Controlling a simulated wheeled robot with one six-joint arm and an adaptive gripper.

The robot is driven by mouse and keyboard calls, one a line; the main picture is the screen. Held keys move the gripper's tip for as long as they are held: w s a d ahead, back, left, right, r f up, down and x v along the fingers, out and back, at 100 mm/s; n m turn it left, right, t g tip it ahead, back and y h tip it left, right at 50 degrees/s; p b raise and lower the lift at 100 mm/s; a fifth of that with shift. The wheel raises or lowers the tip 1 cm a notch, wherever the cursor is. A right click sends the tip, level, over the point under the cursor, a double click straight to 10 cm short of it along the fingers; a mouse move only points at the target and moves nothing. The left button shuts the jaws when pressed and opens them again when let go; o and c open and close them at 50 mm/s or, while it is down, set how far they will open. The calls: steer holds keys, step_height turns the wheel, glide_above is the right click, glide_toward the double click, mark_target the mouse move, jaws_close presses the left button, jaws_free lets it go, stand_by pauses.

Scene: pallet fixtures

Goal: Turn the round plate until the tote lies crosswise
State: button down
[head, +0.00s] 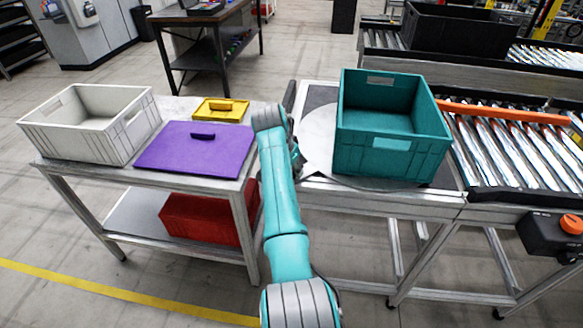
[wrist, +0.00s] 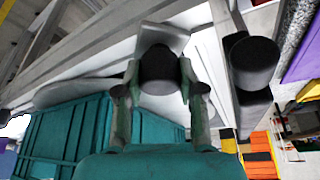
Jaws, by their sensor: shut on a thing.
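The teal tote (head: 392,160) stands upright and open on the round plate (head: 318,135), at the right in the head view. Its slotted ends face near and far, slightly turned. The pale plate shows past the tote's left side. In the wrist view the tote (wrist: 65,140) is at lower left and the plate (wrist: 75,92) above it. My gripper (wrist: 158,75) is shut on a dark round knob (wrist: 158,68) on a pale tab at the plate's edge. In the head view my gripper (head: 297,160) is at the plate's left, mostly hidden by my arm.
A roller conveyor (head: 510,150) with an orange bar adjoins on the right. A second dark post (wrist: 252,65) stands close beside my gripper.

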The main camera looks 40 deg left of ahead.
steer(key=shift+a+r, duration=0.15)
steer(key=shift+a, duration=0.1)
steer(key=c, duration=1.1)
jaws_free()
steer(key=shift+c, duration=0.2)
steer(key=o, duration=0.4)
steer(key=shift+a, duration=0.15)
steer(key=shift+o, duration=0.2)
steer(key=v, duration=1.1)
steer(key=shift+s+r, duration=0.2)
steer(key=shift+r, duration=0.15)
steer(key=shift+s, duration=0.1)
